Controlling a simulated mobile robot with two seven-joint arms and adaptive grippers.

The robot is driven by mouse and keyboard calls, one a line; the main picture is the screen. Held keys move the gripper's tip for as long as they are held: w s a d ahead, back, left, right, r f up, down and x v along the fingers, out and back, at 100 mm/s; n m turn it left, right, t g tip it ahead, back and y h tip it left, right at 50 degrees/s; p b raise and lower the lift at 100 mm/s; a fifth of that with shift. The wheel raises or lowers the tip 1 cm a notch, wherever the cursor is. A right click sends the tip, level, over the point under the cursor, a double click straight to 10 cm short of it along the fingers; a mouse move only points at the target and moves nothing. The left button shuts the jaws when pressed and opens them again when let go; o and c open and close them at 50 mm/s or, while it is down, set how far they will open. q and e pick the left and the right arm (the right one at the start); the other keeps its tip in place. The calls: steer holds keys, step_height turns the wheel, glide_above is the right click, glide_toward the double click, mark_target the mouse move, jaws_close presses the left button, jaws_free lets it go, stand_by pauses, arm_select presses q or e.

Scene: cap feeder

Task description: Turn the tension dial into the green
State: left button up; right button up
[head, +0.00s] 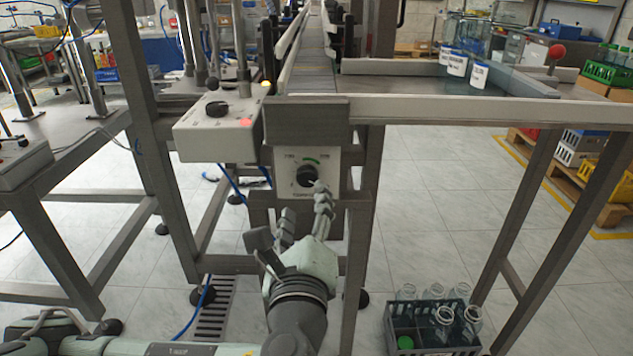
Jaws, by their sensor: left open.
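The tension dial (307,177) is a black round knob on a small white panel (287,166) under the end of the conveyor. A short green arc (312,161) is printed above the knob. I cannot make out where the knob's pointer stands. My left gripper (304,205) is open, in front of and below the panel, with its fingers pointing up toward the dial. The right finger's tip overlaps the dial's lower right edge in the picture; I cannot tell if it touches. The left finger is lower and clear of the knob. My right gripper is not in view.
A control box (217,124) with a black knob and a lit red button juts out up and left of the panel. Steel frame legs stand on both sides. A dark crate (462,350) of glass bottles sits on the floor at lower right.

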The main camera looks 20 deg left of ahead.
mark_target(306, 179)
arm_select(q)
steer(key=x, duration=0.6)
steer(key=shift+w+a+p, duration=0.15)
steer(key=shift+w+p, duration=0.1)
steer(key=shift+p, duration=0.05)
steer(key=shift+w, duration=0.35)
steer(key=shift+w+a+f, duration=0.1)
steer(key=shift+w+a, duration=0.05)
steer(key=shift+w, duration=0.1)
steer(key=c, duration=0.9)
steer(key=shift+c, duration=1.3)
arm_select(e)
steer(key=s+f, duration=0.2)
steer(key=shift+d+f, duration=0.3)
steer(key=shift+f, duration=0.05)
